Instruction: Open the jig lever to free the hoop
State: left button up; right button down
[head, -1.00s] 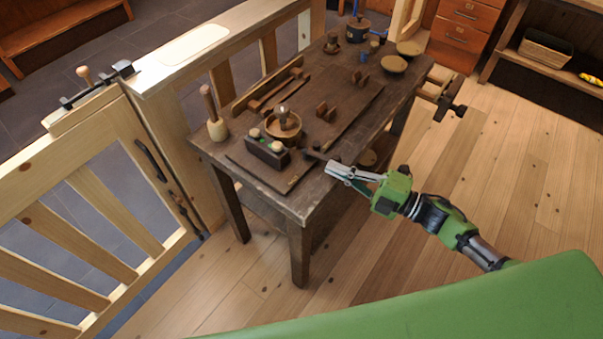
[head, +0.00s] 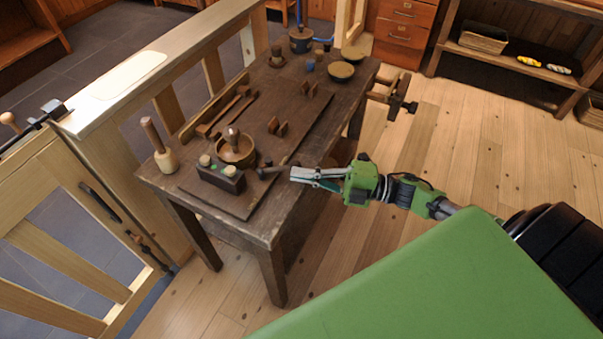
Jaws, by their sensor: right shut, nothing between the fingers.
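The jig sits on the near part of the dark workbench (head: 262,213). A round wooden hoop (head: 236,157) lies in it, with a knobbed post (head: 233,136) standing in its middle. A dark lever (head: 271,171) reaches from beside the hoop to the right. My right gripper (head: 293,174) is shut and empty, its fingertips at or very near the lever's outer end; I cannot tell whether they touch. My left gripper is out of view.
A dark block with round pale pegs (head: 220,178) stands in front of the hoop. A mallet (head: 161,150) stands at the left corner. Upright wooden pieces (head: 277,127) and bowls (head: 341,71) are farther back. A railing runs along the left; open floor lies right.

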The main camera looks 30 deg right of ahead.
jog(key=shift+w+d+r, duration=0.2)
jog(key=shift+w+d, duration=0.15)
jog(key=v, duration=1.2)
jog(key=shift+s+a+f, duration=0.2)
jog(key=shift+s+a, duration=0.05)
jog(key=shift+s, duration=0.05)
